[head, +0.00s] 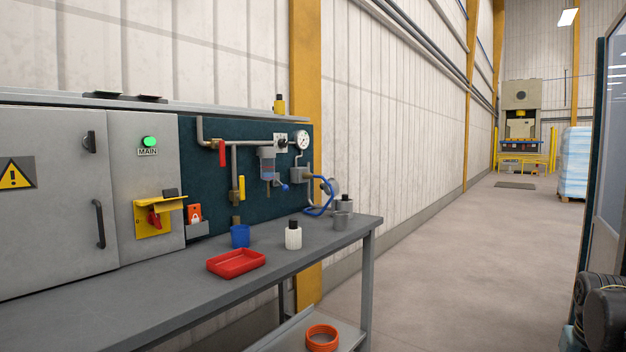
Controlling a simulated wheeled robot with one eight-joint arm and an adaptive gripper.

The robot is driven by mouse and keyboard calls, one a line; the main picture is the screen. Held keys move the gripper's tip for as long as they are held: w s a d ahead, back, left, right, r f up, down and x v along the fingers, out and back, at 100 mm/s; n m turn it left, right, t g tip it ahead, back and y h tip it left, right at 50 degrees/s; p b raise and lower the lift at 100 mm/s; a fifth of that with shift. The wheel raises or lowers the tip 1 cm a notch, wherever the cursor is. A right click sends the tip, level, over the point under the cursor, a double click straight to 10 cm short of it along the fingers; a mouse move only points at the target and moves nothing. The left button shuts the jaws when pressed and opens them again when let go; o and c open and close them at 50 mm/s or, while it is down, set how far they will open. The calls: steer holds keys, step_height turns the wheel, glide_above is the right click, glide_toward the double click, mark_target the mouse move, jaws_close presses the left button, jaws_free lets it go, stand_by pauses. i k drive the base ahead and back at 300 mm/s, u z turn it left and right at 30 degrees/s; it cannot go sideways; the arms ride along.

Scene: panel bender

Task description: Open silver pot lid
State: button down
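My gripper is not in view. A dark part at the lower right edge looks like my arm, far from the bench items.
On the bench are a red tray (236,263), a blue cup (240,236) and a white bottle with black cap (293,235). A blue hose (322,209) and gauge (302,140) are behind.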

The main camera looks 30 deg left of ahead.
mark_target(334, 183)
steer(key=u, duration=0.45)
steer(key=i, duration=1.05)
steer(key=u, duration=0.9)
steer(key=i, duration=0.65)
steer(key=u, duration=0.25)
